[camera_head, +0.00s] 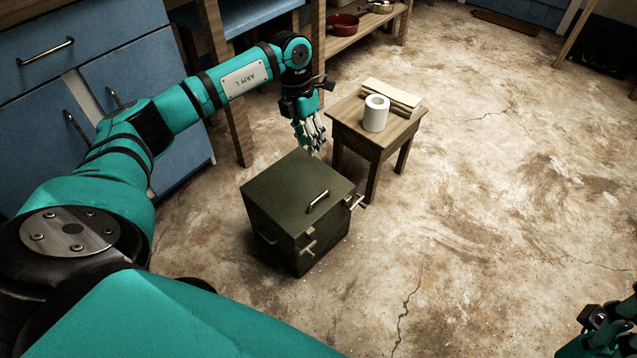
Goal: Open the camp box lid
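The camp box (297,216) is a dark green box standing on the floor in the middle of the head view. Its lid (285,188) is closed and has a dark handle (317,201) on top. Light latches (308,247) show on the sides near the front and right corners. My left gripper (315,147) points down at the box's far edge, beside the small table; its fingers look apart with nothing between them. I cannot tell whether it touches the box. My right gripper (612,325) shows only in part at the bottom right corner.
A small wooden table (348,119) stands just behind the box, with a white paper roll (376,113) and folded cloths (395,95) on it. Blue drawers (45,62) and a wooden shelf with a red pan (342,24) stand at the back left. The floor to the right is clear.

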